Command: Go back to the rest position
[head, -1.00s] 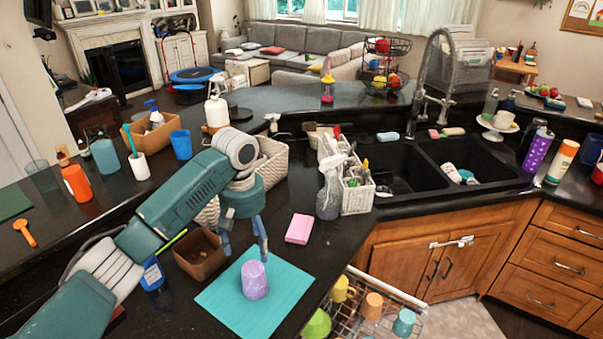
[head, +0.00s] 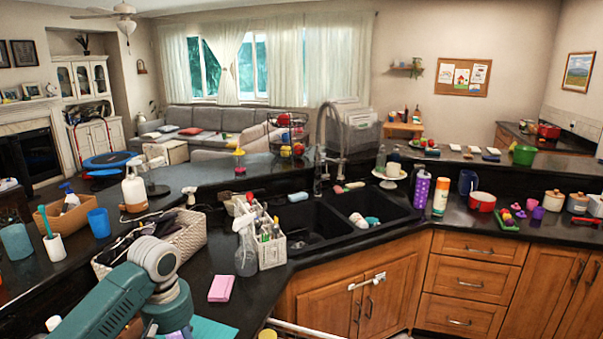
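My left arm comes in from the lower left of the head view. My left gripper (head: 168,312) is at the bottom edge, over the teal mat (head: 214,330). Its fingers are mostly cut off by the picture edge, so I cannot tell whether it is open or shut. A sliver of the purple cup (head: 183,334) shows at the bottom edge, close to the gripper; I cannot tell whether they touch. My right gripper is not in view.
A pink sponge (head: 221,288) lies on the black counter to the right of the gripper. A white utensil caddy (head: 270,250) and a spray bottle (head: 246,253) stand by the black double sink (head: 320,222). A woven basket (head: 187,232) is behind my arm.

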